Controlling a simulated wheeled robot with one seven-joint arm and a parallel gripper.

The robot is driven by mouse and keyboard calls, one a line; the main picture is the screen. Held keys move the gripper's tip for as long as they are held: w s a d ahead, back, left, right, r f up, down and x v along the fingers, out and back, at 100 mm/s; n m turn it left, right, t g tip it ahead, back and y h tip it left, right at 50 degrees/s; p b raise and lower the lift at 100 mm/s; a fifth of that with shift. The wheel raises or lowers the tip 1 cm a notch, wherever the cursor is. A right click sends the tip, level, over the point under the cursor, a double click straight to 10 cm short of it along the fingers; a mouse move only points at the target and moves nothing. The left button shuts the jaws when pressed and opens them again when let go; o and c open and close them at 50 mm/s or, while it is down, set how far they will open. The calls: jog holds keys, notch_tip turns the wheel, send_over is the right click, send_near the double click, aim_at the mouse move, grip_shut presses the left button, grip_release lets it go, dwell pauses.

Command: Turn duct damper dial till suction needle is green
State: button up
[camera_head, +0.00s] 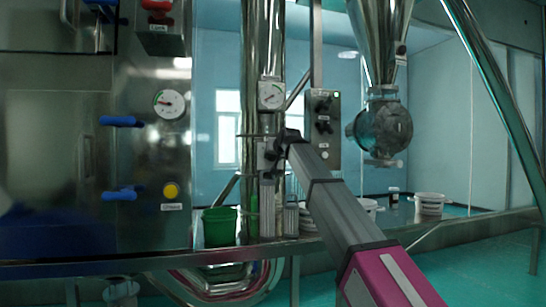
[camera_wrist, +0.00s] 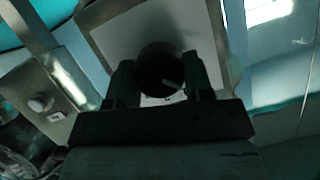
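The damper dial is a black round knob with a pale pointer line (camera_wrist: 160,72), on a light plate in the wrist view. My gripper (camera_wrist: 160,76) has one finger on each side of it, apparently touching. In the head view my gripper (camera_head: 284,142) is at the small grey box (camera_head: 266,155) on the shiny vertical duct (camera_head: 262,45); the dial is hidden there behind it.
A second gauge (camera_head: 169,104) and blue handles (camera_head: 121,121) are on the steel cabinet at left. A grey control box (camera_head: 323,130) with black knobs stands right of the duct. A green bucket (camera_head: 219,227) and white tubs (camera_head: 429,204) are on the bench below.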

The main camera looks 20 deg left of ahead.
dwell(0.3)
jog(key=shift+w+d+m+g+y, duration=0.15)
jog(key=shift+m+g+y, duration=0.35)
jog(key=shift+m+y, duration=1.05)
jog(key=shift+m, duration=0.45)
jog(key=o, duration=0.9)
jog(key=v, duration=1)
jog(key=shift+s+d+r, duration=0.2)
jog(key=shift+s, duration=0.15)
